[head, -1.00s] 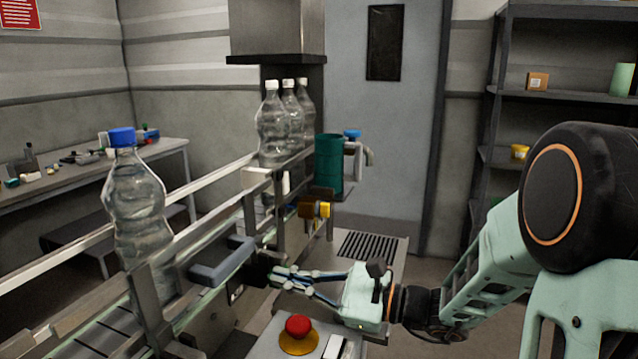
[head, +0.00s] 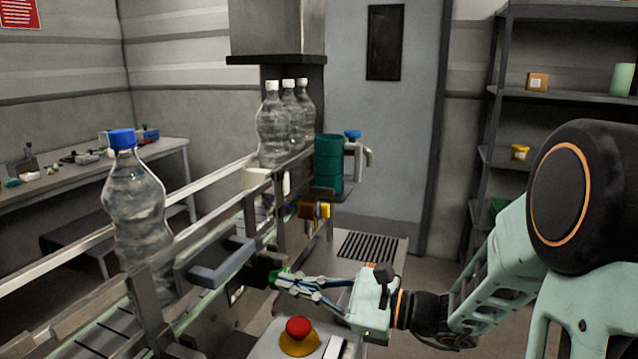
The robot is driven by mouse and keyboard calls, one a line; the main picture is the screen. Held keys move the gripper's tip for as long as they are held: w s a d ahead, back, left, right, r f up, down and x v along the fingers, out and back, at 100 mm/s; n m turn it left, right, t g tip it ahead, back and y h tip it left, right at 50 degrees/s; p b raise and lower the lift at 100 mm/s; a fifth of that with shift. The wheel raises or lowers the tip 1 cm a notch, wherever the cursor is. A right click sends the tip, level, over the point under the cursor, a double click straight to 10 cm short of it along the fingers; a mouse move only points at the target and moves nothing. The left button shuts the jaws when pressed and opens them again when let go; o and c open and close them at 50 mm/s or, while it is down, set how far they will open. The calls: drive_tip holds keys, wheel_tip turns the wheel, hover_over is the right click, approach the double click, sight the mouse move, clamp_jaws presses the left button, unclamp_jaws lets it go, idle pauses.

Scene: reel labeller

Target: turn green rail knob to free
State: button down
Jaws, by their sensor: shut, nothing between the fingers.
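The green rail knob (head: 274,278) shows as a small green patch on the near side of the conveyor, below the rail. My gripper (head: 281,281) points left at it, with its fingertips at the knob's right edge in the picture. The fingers are shut with nothing between them. Whether the fingertips touch the knob cannot be told. The knob's marking and turn position are too small to read.
A grey handle bar (head: 220,262) sticks out just left of the knob. A red stop button (head: 298,328) stands on a box below my gripper. A blue-capped bottle (head: 138,210) and several white-capped bottles (head: 271,125) stand on the conveyor. A dark green cylinder (head: 328,162) stands behind.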

drive_tip(key=v, duration=0.4)
drive_tip(key=shift+s+d, duration=0.15)
drive_tip(key=shift+d, duration=0.15)
drive_tip(key=shift+r, duration=0.1)
